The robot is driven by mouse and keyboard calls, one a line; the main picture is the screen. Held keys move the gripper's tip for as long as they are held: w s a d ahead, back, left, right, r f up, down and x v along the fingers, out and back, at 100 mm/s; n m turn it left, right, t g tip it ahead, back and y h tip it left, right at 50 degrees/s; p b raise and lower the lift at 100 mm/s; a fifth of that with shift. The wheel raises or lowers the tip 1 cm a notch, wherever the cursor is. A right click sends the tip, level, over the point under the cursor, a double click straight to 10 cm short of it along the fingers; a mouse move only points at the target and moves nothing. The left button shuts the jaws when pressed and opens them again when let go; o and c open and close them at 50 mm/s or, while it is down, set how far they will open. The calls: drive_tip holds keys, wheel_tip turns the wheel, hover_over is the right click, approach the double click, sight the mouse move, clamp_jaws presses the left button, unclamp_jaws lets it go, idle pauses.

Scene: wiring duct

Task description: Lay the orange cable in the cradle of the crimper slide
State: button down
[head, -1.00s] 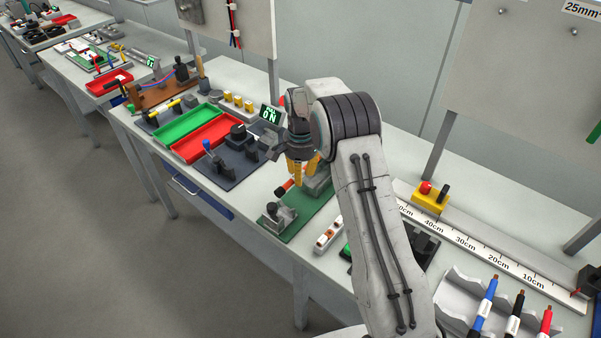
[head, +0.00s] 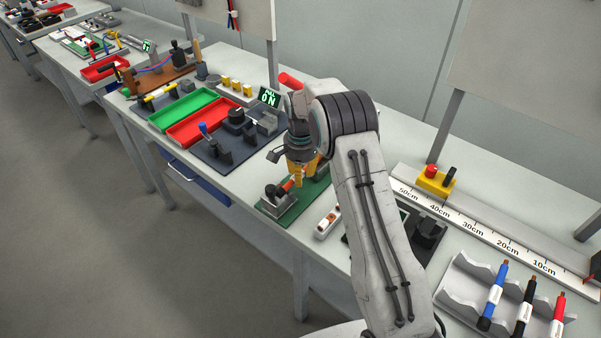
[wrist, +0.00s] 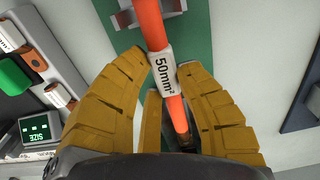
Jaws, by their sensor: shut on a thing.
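The orange cable with a white 50mm² label shows in the wrist view (wrist: 152,25). My gripper (wrist: 160,68) is shut on it around the label, a yellow finger on each side. In the head view my gripper (head: 302,176) is above the green base plate (head: 292,214), and a short orange end of the cable (head: 287,187) sticks out to its lower left. On the plate's near end stands a grey block (head: 272,198). In the wrist view the cable passes over a grey bracket (wrist: 126,20) on the green plate; I cannot tell whether they touch.
A ruler rail (head: 480,238) and a rack of cables (head: 470,285) are further right.

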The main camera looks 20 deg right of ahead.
drive_tip(key=shift+f, duration=0.2)
drive_tip(key=c, duration=0.9)
unclamp_jaws()
drive_tip(key=shift+r, duration=0.1)
wheel_tip(320, 180, up, 12)
drive_tip(key=shift+f, duration=0.1)
